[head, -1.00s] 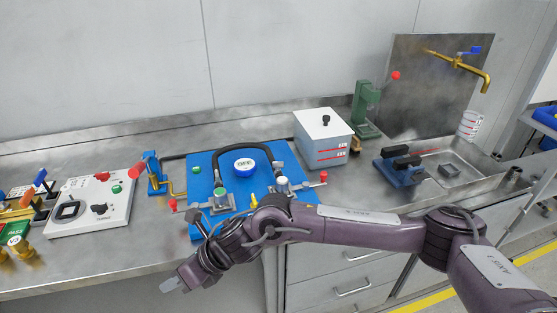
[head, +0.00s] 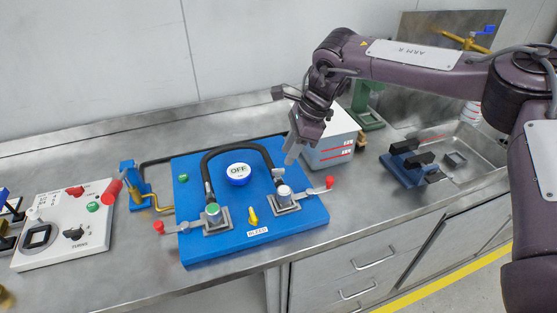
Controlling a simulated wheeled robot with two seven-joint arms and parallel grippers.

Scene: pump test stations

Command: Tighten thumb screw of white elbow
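A blue board (head: 240,225) lies on the steel bench. At its right is a fitting with a white cap (head: 284,191), which looks like the white elbow, on a grey block with a red-tipped lever (head: 329,182). A black hose (head: 240,148) joins it to a similar fitting with a green cap (head: 213,209). I cannot make out the thumb screw clearly. My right gripper (head: 290,158) points down above and behind the white-capped fitting, apart from it. Its fingers overlap in this view, so its opening is unclear. My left gripper is out of view.
A round OFF button (head: 238,171) and a yellow BLEED lever (head: 253,216) are on the board. A white box (head: 333,150) stands close behind my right gripper. A white panel (head: 75,240) lies left. Black-handled blue clamps (head: 405,170) sit right, beside a sink.

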